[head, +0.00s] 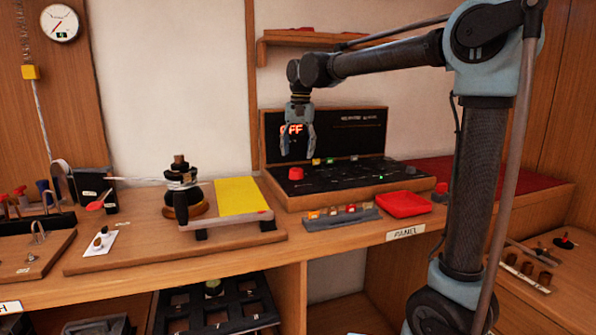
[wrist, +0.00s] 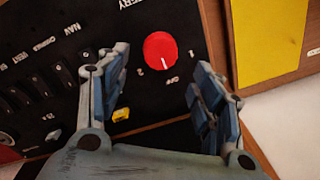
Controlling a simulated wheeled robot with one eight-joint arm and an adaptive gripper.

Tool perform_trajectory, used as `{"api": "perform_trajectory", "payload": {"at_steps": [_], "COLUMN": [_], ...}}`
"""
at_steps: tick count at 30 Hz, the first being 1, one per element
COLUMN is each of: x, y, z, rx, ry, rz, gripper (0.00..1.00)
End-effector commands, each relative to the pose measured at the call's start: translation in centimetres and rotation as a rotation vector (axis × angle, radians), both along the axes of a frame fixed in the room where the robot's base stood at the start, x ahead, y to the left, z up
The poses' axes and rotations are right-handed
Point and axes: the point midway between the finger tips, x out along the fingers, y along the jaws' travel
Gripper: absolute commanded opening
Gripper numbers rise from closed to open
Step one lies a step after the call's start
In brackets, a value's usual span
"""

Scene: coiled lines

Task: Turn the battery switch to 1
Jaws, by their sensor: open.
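The battery switch is a round red knob (head: 296,173) at the left end of the black panel. In the wrist view the knob (wrist: 160,48) carries a white pointer line aimed at the printed OFF mark, with other small marks around it. My gripper (head: 298,150) is open above the knob, fingers pointing down. In the wrist view my gripper's fingers (wrist: 162,80) stand apart on either side, with the knob seen between and beyond them, apart from both. A red lit display reading OFF (head: 291,129) shows behind my gripper, partly covered by it.
The panel's rows of small switches (wrist: 38,95) lie left of the knob in the wrist view. A yellow pad (head: 243,195) lies left of the panel. A red tray (head: 404,204) and a grey rack of small parts (head: 340,217) stand in front.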

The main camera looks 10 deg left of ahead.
Motion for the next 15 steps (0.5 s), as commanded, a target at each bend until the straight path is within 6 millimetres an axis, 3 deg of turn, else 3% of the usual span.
{"api": "perform_trajectory", "payload": {"at_steps": [6, 15], "x": [0.0, 0.0], "y": [0.2, 0.4], "z": [-3.8, -6.6], "rx": [0.000, 0.000], "ry": [0.000, 0.000], "rz": [0.000, -0.001], "gripper": [0.60, 0.60]}}
